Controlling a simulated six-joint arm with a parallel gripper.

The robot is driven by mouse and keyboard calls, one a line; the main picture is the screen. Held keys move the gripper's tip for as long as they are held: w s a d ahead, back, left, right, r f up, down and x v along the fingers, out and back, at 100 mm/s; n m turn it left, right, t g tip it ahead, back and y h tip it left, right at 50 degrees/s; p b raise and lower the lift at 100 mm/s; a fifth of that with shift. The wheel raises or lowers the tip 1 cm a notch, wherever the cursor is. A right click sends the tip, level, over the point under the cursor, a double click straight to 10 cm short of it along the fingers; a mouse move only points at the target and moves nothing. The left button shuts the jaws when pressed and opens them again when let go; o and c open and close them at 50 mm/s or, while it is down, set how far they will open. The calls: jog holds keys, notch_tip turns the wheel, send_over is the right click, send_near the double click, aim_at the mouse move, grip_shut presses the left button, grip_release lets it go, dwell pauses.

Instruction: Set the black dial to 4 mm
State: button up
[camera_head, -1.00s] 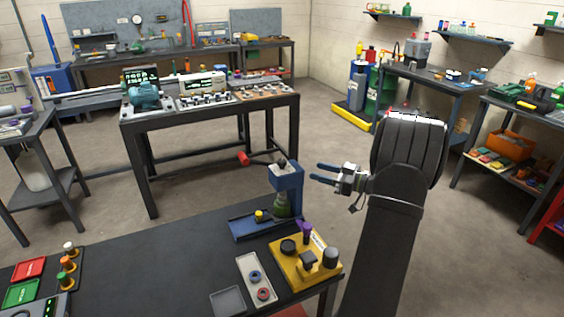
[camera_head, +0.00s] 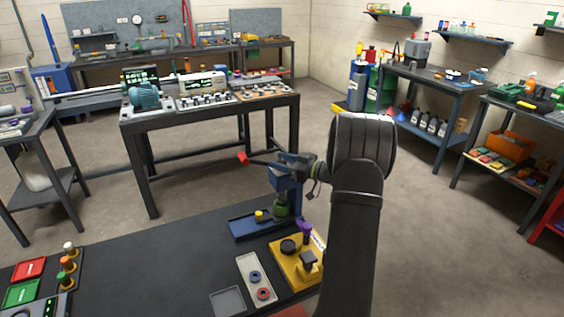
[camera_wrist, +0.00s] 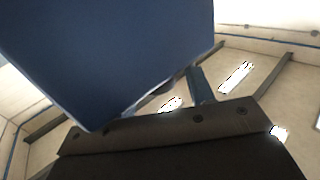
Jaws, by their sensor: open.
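The blue press (camera_head: 288,190) stands on the near bench and has a lever with a red knob (camera_head: 243,158) reaching left. My gripper (camera_head: 281,160) is at the press's head, pointing left, its jaws open; I cannot tell whether it touches. In the wrist view a large blue surface (camera_wrist: 110,50) fills the upper left, and one finger (camera_wrist: 203,85) shows beside it. The press's top is partly hidden by my gripper, and no scale is readable.
A purple-topped part (camera_head: 305,229) stands at the yellow fixture, close to my forearm. A grey tray (camera_head: 255,277) with blue and red rings lies left of it. The bench (camera_head: 160,265) is clear in the middle. A second table stands behind.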

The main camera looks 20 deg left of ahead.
jog(key=c, duration=0.9)
jog(key=shift+n+g, duration=0.8)
jog(key=shift+g, duration=0.5)
jog(key=shift+c, duration=0.2)
jog(key=o, duration=0.9)
jog(key=shift+o, duration=0.2)
jog(key=shift+d, duration=0.15)
jog(key=d, duration=1.7)
jog(key=shift+w, duration=0.15)
